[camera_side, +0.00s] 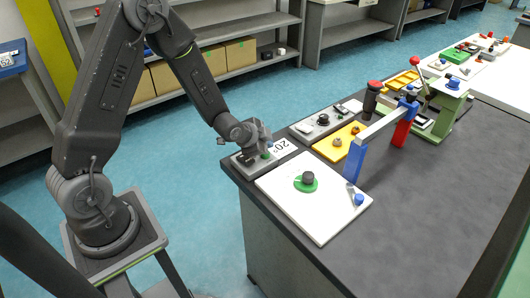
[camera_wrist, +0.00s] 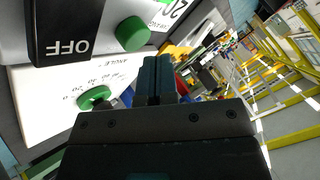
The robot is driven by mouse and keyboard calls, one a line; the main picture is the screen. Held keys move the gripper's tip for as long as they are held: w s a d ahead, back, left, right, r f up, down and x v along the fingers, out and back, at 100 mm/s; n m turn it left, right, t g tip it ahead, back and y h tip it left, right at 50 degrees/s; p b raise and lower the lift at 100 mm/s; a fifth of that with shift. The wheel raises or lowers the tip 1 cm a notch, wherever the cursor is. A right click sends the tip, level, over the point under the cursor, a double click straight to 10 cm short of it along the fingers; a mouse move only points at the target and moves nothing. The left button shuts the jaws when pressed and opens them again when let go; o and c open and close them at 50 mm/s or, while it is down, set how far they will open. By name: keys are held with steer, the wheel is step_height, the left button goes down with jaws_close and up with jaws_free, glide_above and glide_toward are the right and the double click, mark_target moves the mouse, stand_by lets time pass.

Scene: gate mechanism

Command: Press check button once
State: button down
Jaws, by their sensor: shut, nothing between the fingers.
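A grey control box (camera_side: 241,161) with a "20" display (camera_side: 282,146) sits at the table's near left corner. Its round green button (camera_wrist: 132,33) shows in the wrist view, between a black switch marked OFF (camera_wrist: 68,28) and the display. No label reading "check" is legible. My gripper (camera_side: 264,143) is over this box in the side view and hides part of it. In the wrist view my gripper's fingers (camera_wrist: 155,62) are together and empty. Their tips appear beside the green button; I cannot tell whether they touch anything.
A white board (camera_side: 325,215) with a black knob on a green base (camera_side: 306,182) and an angle scale lies beside the box. A grey panel (camera_side: 325,122), a yellow panel (camera_side: 340,143) and a blue, red and white gate (camera_side: 378,128) stand farther along the table. The table's front right is clear.

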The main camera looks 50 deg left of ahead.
steer(key=shift+r, duration=0.15)
steer(key=shift+r, duration=2.45)
steer(key=shift+s+d+r, duration=0.1)
steer(key=shift+r, duration=0.25)
steer(key=s+d+r+n+g, duration=0.1)
steer(key=s+d+r+n, duration=0.3)
steer(key=s+r, duration=0.5)
steer(key=s+d+r+n+g+h, duration=0.1)
steer(key=s+d+r, duration=0.4)
steer(key=s, duration=1.1)
step_height(320, 180, up, 4)
steer(key=n+g, duration=0.1)
steer(key=n, duration=0.1)
steer(key=shift+n+g, duration=0.3)
steer(key=shift+n, duration=0.1)
